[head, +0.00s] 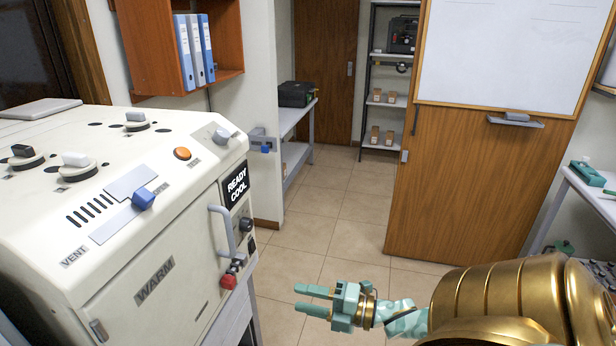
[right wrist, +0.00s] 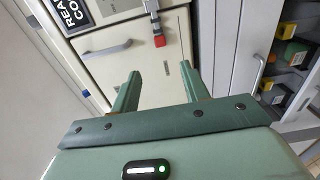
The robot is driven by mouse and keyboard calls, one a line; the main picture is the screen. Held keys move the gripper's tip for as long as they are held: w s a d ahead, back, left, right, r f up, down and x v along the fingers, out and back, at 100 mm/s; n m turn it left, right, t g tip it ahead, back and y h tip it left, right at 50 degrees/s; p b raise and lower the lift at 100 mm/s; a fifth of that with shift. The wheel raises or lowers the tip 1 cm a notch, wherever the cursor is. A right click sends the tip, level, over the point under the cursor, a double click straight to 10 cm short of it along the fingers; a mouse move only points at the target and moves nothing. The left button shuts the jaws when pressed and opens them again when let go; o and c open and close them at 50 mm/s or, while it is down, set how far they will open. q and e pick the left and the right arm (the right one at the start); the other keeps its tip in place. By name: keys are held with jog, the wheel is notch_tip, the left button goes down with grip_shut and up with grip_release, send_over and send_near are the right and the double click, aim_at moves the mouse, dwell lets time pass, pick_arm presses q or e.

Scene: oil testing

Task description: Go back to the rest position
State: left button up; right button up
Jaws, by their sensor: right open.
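My right gripper (head: 314,299) is in the lower middle of the head view, on my gold arm that comes in from the right. Its two green fingers are spread apart and point left toward the cream machine (head: 110,255). Nothing is between them. In the right wrist view the open right gripper (right wrist: 160,82) also shows, with the machine's front, grey handle (right wrist: 107,48) and red knob (right wrist: 159,41) beyond the fingers. The gripper is apart from the machine. My left gripper is not in view.
The machine's grey door handle (head: 222,231) and red knob (head: 229,281) stick out on its right side. A wooden panel with a whiteboard (head: 512,50) stands behind my right arm. A side table (head: 590,195) is at the right edge. Tiled floor (head: 335,225) is clear in the middle.

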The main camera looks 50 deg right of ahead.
dwell(0.4)
jog(key=s+d+f+m+g+h, duration=0.3)
jog(key=s+f+m, duration=0.15)
jog(key=f, duration=0.45)
jog(key=s+d+f+m+g+h, duration=0.35)
jog(key=s+f, duration=0.25)
jog(key=f, duration=0.4)
jog(key=s+d+f+m+g+h, duration=0.2)
jog(key=s+d+f+m, duration=0.3)
jog(key=f, duration=0.4)
jog(key=s+a+f+m+g, duration=0.3)
jog(key=s+a+f, duration=0.25)
jog(key=s, duration=0.25)
jog(key=s+a+f+m+g, duration=0.25)
jog(key=s+a+f, duration=0.25)
jog(key=s+f, duration=0.25)
jog(key=a+f+g+y, duration=0.1)
jog(key=a+f, duration=0.2)
jog(key=a, duration=1.1)
jog(key=shift+s+a+g+y, duration=0.2)
jog(key=shift+a+g+y, duration=0.15)
jog(key=shift+g, duration=0.05)
